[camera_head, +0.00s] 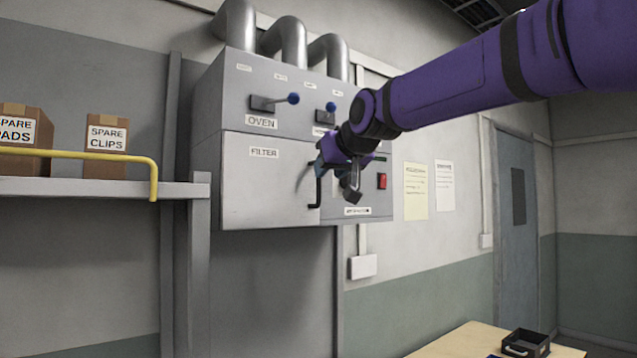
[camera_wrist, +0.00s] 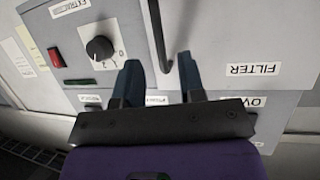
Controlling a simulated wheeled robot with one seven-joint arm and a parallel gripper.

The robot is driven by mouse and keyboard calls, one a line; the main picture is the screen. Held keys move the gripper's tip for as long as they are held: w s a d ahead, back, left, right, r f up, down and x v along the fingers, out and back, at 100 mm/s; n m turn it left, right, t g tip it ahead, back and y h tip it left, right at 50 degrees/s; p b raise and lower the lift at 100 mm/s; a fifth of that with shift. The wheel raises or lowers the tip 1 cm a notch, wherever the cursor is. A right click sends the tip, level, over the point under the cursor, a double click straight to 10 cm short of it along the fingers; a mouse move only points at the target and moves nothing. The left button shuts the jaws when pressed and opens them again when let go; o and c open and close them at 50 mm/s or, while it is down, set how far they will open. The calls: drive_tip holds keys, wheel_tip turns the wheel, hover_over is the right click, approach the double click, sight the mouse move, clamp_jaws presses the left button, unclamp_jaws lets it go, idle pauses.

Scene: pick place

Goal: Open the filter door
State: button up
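The filter door (camera_head: 262,195) is a grey panel labelled FILTER on the wall cabinet, and it looks closed. Its black vertical handle (camera_head: 317,186) is near the door's right edge, partly covered by my gripper (camera_head: 338,176). In the wrist view, which is turned upside down, the door (camera_wrist: 240,40) lies to the right. There the handle (camera_wrist: 158,32) ends in the gap between the two dark fingertips of my gripper (camera_wrist: 160,75). The fingers are apart, with nothing clamped. I cannot tell whether the handle lies at fingertip depth.
Above the door are an OVEN lever (camera_head: 272,102) and a second blue-knobbed lever (camera_head: 328,112). Beside it are a red switch (camera_head: 382,181) and a dial (camera_wrist: 100,47). A shelf (camera_head: 90,188) with a yellow rail (camera_head: 100,156) and boxes stands left. A table (camera_head: 455,343) is below right.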

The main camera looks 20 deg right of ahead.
sight(319, 200)
drive_tip(key=x, duration=0.6)
drive_tip(key=shift+w+f, duration=0.1)
drive_tip(key=shift+w, duration=0.1)
clamp_jaws()
